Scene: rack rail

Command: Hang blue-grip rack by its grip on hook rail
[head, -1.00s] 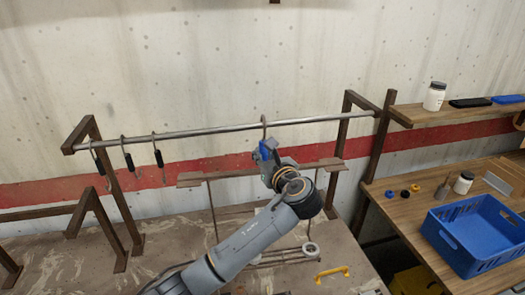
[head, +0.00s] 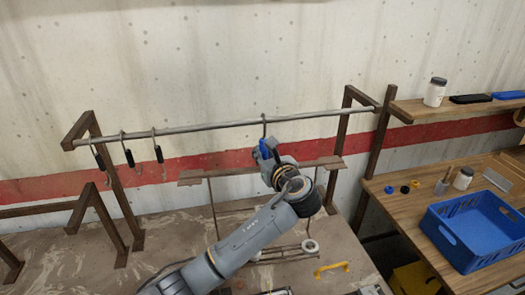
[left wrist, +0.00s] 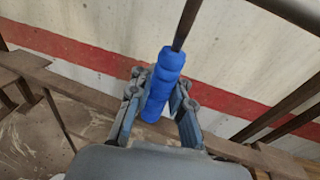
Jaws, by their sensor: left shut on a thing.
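The hook rail (head: 200,127) is a grey metal bar running across in front of the wall. My left gripper (head: 267,151) is just below it, right of its middle. It is shut on the blue grip (left wrist: 163,85) of the rack, with one finger on each side in the left wrist view (left wrist: 160,110). A thin dark stem (left wrist: 187,24) rises from the grip. In the head view its hooked top (head: 264,117) overlaps the rail; I cannot tell whether it bears on it. My right gripper is not in view.
Several dark-handled tools (head: 128,156) hang at the rail's left end. A yellow handle (head: 331,269) lies on the table. A blue crate (head: 470,240) is on the right bench. The rail is bare between the tools and my gripper.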

